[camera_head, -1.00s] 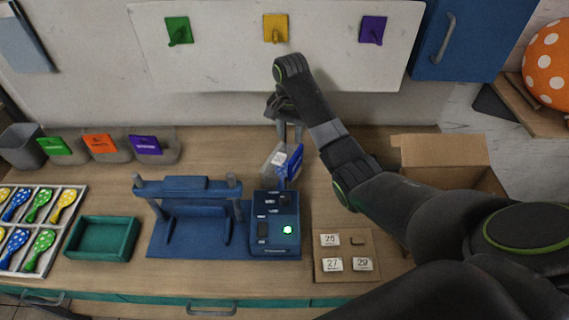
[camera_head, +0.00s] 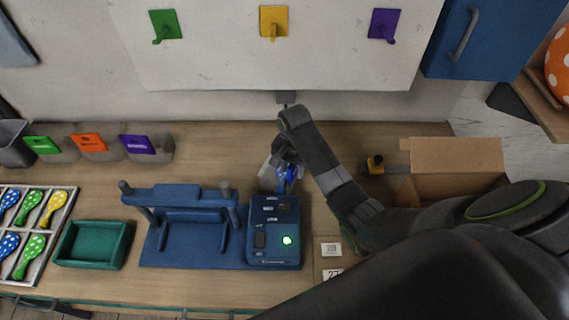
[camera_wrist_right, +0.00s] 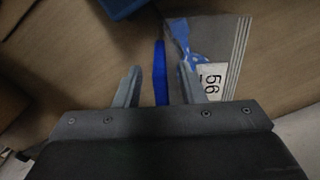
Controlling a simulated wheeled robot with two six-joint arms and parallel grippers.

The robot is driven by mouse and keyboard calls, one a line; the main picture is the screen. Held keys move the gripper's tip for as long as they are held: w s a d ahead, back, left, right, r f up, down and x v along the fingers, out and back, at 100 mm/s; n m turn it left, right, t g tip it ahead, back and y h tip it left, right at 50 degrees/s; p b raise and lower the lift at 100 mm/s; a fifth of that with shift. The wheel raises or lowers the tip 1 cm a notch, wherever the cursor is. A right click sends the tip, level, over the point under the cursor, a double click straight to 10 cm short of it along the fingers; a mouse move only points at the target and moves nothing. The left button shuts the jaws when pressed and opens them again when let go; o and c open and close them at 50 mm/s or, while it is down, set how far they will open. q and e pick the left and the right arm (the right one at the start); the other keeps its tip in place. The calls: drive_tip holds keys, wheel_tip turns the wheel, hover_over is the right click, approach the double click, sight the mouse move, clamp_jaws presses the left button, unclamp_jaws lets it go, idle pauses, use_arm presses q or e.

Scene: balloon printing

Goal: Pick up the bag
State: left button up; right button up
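The clear bag (camera_wrist_right: 214,50) has a striped top edge, a white number label and a blue spotted piece inside. It shows in the head view as a pale patch (camera_head: 268,172) beside my right gripper (camera_head: 286,160), on the table behind the blue device. In the right wrist view my right gripper (camera_wrist_right: 158,78) is open. A thin upright blue piece (camera_wrist_right: 160,70) is between its fingers, with gaps on both sides. The bag is behind and beside the right-hand finger; I cannot tell whether they touch. My left gripper is not in view.
A blue press-like frame (camera_head: 190,195) and control box (camera_head: 262,240) stand just in front. A cardboard box (camera_head: 455,155) is at the right, with a small dark and yellow object (camera_head: 375,165) beside it. A green tray (camera_head: 92,244) is at the left.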

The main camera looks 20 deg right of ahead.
drive_tip(key=shift+w+f, duration=0.2)
drive_tip(key=shift+a, duration=0.15)
drive_tip(key=shift+s+a+r, duration=0.25)
drive_tip(key=shift+s, duration=0.1)
drive_tip(key=shift+c, duration=1.1)
drive_tip(key=shift+s, duration=0.1)
drive_tip(key=c, duration=0.5)
clamp_jaws()
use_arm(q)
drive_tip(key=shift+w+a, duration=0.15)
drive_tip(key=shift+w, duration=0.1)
